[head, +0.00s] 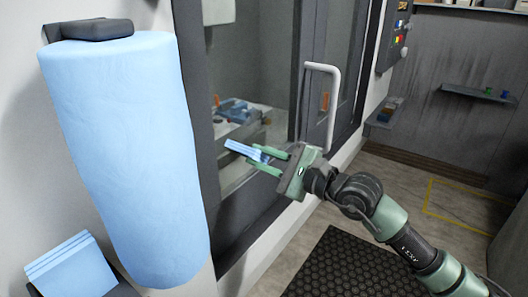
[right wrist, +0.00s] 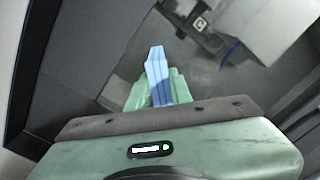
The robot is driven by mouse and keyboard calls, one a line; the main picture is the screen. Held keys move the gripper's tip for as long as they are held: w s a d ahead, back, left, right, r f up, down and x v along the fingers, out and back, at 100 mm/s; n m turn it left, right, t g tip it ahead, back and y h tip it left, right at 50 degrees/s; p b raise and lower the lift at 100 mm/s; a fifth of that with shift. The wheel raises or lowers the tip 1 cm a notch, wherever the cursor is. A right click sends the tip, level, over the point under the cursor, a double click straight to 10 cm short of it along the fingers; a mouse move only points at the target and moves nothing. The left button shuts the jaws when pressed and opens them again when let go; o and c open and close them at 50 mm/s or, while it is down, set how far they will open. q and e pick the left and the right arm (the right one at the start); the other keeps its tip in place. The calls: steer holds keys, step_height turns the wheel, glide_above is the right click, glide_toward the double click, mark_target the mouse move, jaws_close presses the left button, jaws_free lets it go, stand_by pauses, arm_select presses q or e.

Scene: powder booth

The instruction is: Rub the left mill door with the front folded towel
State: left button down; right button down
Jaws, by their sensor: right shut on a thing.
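My right gripper (head: 270,160) is shut on a light blue folded towel (head: 246,151), whose free end sticks out past the fingers toward the left mill door (head: 285,65). The door has a dark frame and a large glass pane. In the right wrist view the towel (right wrist: 155,72) stands out between the green fingers (right wrist: 152,92), with the pane behind it. I cannot tell whether the towel touches the glass. More folded blue towels (head: 70,268) lie stacked at the lower left in the head view. My left gripper is not in view.
A big blue roll (head: 125,150) hangs at the left. A white door handle (head: 335,105) juts out right of my gripper. A control panel (head: 395,35) and a small shelf (head: 385,112) are further right. A black mat (head: 350,270) lies on the floor.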

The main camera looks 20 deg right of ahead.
steer(key=shift+r, duration=0.6)
steer(key=shift+w+d+f+b, duration=0.15)
steer(key=shift+w+d+b, duration=0.6)
steer(key=shift+b, duration=0.3)
steer(key=shift+w+d+b, duration=2.65)
steer(key=shift+d+b, duration=0.95)
steer(key=shift+d, duration=0.05)
steer(key=shift+s+a+r+p, duration=0.25)
steer(key=shift+s+a+p, duration=0.2)
steer(key=shift+s+a, duration=0.85)
steer(key=shift+s+a+r+p, duration=0.4)
steer(key=shift+s+a, duration=0.55)
steer(key=shift+a, duration=0.7)
steer(key=shift+s+a+r+p, duration=0.15)
steer(key=shift+s+a+p, duration=0.35)
steer(key=shift+s+a, duration=0.8)
